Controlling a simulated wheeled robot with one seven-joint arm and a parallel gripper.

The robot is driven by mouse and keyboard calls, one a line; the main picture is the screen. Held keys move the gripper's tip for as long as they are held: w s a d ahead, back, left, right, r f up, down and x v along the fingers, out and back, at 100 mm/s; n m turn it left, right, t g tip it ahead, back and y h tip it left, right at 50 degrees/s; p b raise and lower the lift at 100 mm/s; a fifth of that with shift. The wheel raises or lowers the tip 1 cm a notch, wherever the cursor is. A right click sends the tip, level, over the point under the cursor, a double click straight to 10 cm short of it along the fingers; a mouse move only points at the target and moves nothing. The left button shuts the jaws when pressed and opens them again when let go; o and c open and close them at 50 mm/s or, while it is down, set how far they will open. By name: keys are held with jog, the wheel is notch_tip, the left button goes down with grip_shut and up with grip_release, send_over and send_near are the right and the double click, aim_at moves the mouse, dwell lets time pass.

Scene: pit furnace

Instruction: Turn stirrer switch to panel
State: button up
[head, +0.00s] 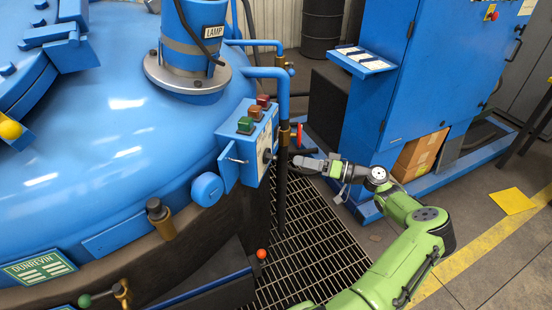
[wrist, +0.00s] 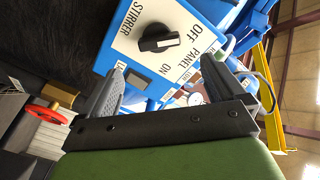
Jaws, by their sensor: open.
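The stirrer switch is a black knob (wrist: 158,39) with a white pointer line, on a white plate marked STIRRER, OFF, PANEL and ON. In the wrist view the plate appears tilted and the pointer line faces right, toward OFF and PANEL; I cannot tell exactly which. In the head view the knob (head: 267,155) sits low on the side of the blue control box (head: 240,165). My gripper (head: 299,159) is just right of the box, facing it. In the wrist view my open gripper (wrist: 164,66) has its fingers spread below the knob, apart from it and empty.
Green, red and brown buttons (head: 255,112) top the control box. Vertical pipes (head: 283,150) stand between the box and my arm. A blue cabinet (head: 400,80) with a small shelf (head: 362,60) stands behind. A floor grating (head: 310,240) lies below. A red handwheel (wrist: 48,114) shows in the wrist view.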

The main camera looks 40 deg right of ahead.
aim_at(277, 157)
jog(key=b+x, duration=0.1)
jog(key=x, duration=0.7)
jog(key=shift+w+a, duration=0.15)
jog(key=shift+w, duration=0.2)
jog(key=c, duration=1)
jog(key=shift+c, duration=0.2)
jog(key=shift+m+p, duration=0.3)
jog(key=shift+m, duration=0.1)
jog(key=shift+f+m+p, duration=0.15)
jog(key=shift+m+p, duration=1.65)
jog(key=shift+m, duration=2.2)
jog(key=o, duration=1)
